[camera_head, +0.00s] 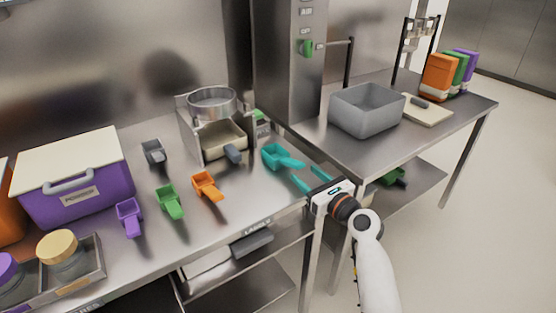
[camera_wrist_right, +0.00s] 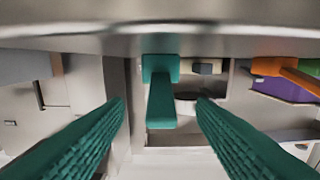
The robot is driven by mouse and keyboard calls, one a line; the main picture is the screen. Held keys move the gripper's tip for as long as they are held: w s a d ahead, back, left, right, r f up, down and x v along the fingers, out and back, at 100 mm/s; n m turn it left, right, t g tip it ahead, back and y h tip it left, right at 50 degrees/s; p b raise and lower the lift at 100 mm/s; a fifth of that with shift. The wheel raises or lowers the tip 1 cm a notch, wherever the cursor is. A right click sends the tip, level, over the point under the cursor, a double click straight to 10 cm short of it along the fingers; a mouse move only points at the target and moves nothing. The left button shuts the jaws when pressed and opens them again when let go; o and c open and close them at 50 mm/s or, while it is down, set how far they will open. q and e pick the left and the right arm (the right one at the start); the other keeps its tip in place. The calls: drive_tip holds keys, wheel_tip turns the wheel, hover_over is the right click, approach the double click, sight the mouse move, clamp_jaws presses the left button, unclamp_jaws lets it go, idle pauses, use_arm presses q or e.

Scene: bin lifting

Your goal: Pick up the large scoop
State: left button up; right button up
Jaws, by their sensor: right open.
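The teal scoop (camera_head: 273,156), the largest-looking of the loose scoops, lies on the steel table near its right edge, handle pointing right toward my gripper. My right gripper (camera_head: 309,178) is open and empty at the table's edge, its teal fingers just short of the handle and apart from it. In the right wrist view the scoop (camera_wrist_right: 162,97) shows straight ahead, its handle lined up between the two open fingertips (camera_wrist_right: 161,108). My left gripper is not in view.
Orange (camera_head: 207,186), green (camera_head: 170,201), purple (camera_head: 129,216) and grey (camera_head: 153,152) scoops lie to the left. A steel stand with a sieve (camera_head: 212,101) stands behind the teal scoop. A grey bin (camera_head: 367,109) sits on the right-hand table.

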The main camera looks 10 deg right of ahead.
sight(290, 160)
drive_tip(key=x, duration=0.2)
drive_tip(key=shift+w+a, duration=0.1)
drive_tip(key=shift+w, duration=0.2)
drive_tip(key=x, duration=0.5)
drive_tip(key=shift+r, duration=0.15)
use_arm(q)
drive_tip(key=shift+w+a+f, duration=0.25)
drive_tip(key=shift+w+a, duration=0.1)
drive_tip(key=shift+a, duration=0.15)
use_arm(e)
drive_tip(key=shift+s, duration=0.1)
drive_tip(key=shift+c, duration=0.3)
drive_tip(key=c, duration=1)
